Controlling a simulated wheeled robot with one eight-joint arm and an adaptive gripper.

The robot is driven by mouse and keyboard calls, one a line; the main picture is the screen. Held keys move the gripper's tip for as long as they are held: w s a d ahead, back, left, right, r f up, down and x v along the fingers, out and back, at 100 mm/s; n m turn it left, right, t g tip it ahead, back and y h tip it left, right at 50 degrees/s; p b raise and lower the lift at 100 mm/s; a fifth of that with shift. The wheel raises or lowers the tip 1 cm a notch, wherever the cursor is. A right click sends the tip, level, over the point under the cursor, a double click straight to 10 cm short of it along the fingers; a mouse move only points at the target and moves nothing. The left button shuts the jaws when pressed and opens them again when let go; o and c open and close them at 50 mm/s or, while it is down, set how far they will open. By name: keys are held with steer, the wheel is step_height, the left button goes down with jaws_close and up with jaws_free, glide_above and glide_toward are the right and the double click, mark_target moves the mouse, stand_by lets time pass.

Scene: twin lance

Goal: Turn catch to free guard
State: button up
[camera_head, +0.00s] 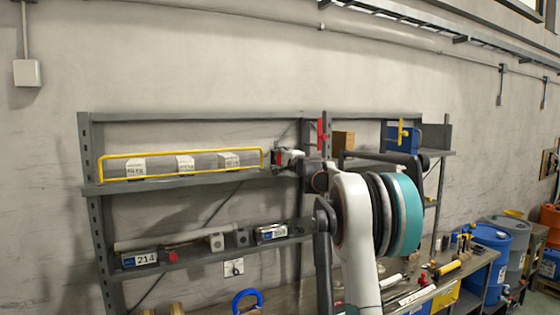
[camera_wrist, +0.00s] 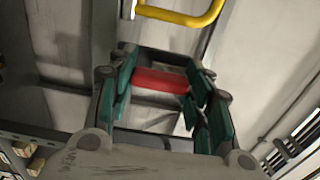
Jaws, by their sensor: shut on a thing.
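The guard is a yellow bar frame (camera_head: 180,155) in front of the upper shelf at left, around grey blocks with white labels. Its rounded end (camera_wrist: 185,12) shows at the top of the wrist view. The catch appears as a red bar (camera_wrist: 160,80) in the wrist view, lying crosswise between the green-padded fingers of my gripper (camera_wrist: 162,88). My gripper is shut on this red catch. In the head view my gripper (camera_head: 284,158) is at the right end of the guard, and the catch is small and partly hidden there.
A grey shelf rack (camera_head: 93,200) stands against the wall. A red upright handle (camera_head: 321,132) and a yellow one (camera_head: 402,132) stand right of the guard. A blue bin (camera_head: 404,143) sits on the right shelf.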

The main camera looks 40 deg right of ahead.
steer(key=shift+r, duration=0.1)
steer(key=o, duration=1.1)
steer(key=shift+w, duration=0.15)
steer(key=shift+a, duration=0.1)
steer(key=v, duration=1.2)
